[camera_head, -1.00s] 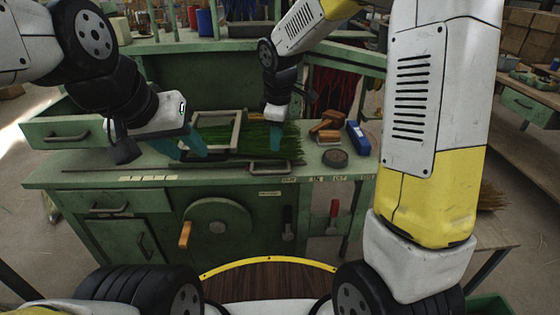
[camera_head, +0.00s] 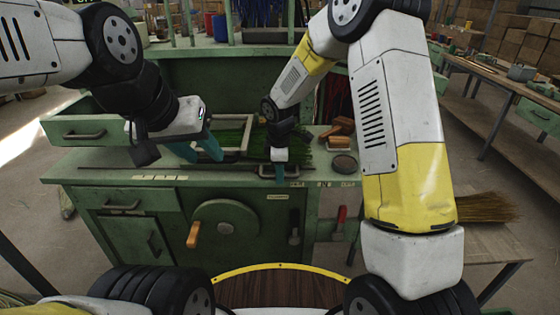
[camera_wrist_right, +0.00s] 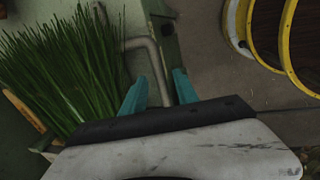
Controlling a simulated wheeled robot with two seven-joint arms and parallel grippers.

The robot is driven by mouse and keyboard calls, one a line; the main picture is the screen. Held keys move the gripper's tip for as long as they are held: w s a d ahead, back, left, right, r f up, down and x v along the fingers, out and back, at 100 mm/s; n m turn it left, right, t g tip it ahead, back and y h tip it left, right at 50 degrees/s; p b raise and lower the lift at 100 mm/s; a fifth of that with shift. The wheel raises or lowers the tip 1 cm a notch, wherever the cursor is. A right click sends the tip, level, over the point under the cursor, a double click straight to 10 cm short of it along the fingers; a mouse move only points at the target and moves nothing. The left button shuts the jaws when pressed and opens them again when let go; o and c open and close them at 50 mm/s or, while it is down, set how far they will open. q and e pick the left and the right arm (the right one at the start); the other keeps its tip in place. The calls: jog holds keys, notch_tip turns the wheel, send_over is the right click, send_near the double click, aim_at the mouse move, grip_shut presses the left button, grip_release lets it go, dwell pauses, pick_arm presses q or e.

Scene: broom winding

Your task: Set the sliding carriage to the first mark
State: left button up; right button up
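The bench front (camera_head: 120,178) carries a dark rail and several small labelled marks (camera_head: 297,184) along its edge. The bar may be part of the sliding carriage, which I cannot clearly make out. My left gripper (camera_head: 202,151) is open, with teal fingers apart, over the bench's left part beside a pale frame (camera_head: 236,120).
Green bristles (camera_wrist_right: 65,70) lie close to the left of my right gripper. Wooden brush blocks (camera_head: 338,130) and a round dark dish (camera_head: 344,163) sit on the bench to the right. A wheel with an orange handle (camera_head: 193,235) is on the bench front.

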grip_shut()
dwell(1.4)
